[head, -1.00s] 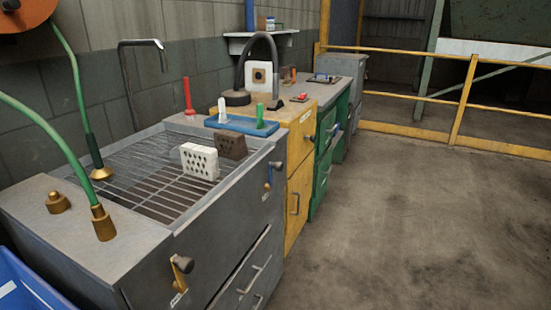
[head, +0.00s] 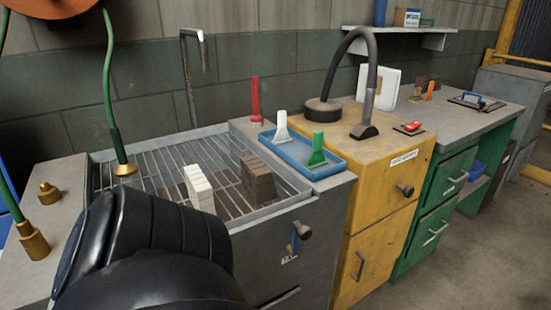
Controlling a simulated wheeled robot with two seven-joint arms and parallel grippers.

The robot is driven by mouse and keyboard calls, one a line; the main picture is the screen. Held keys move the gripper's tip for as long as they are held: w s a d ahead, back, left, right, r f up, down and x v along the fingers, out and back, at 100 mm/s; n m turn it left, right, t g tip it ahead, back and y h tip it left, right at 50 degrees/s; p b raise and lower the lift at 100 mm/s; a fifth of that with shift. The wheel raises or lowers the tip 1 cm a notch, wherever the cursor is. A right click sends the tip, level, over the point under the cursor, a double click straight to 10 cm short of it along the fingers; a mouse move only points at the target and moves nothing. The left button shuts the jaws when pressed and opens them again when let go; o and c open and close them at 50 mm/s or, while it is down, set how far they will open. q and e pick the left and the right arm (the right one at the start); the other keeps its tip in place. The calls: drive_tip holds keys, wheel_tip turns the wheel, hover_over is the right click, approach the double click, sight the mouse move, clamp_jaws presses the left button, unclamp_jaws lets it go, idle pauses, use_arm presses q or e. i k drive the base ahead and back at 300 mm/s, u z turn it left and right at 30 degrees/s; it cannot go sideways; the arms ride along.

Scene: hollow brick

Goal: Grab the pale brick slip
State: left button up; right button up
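A pale, off-white brick (head: 198,187) stands on the wire rack (head: 158,183) of the grey sink unit. In the earlier view its broad face shows rows of holes; now it is seen more end-on. A dark brown brick (head: 258,179) stands just to its right on the same rack, with a gap between them. A black, rounded link of my own arm fills the lower left and reaches close below the pale brick in the picture. Neither of my grippers is in view.
A blue tray (head: 284,160) holding a white tool and a green tool lies right of the rack. A red upright piece (head: 256,98) stands behind. Yellow (head: 376,203) and green (head: 432,205) cabinets continue right. A hose with a brass nozzle (head: 124,170) hangs at the rack's left.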

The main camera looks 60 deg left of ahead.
sight(201, 192)
drive_tip(key=i, duration=0.5)
drive_tip(key=u, duration=3.55)
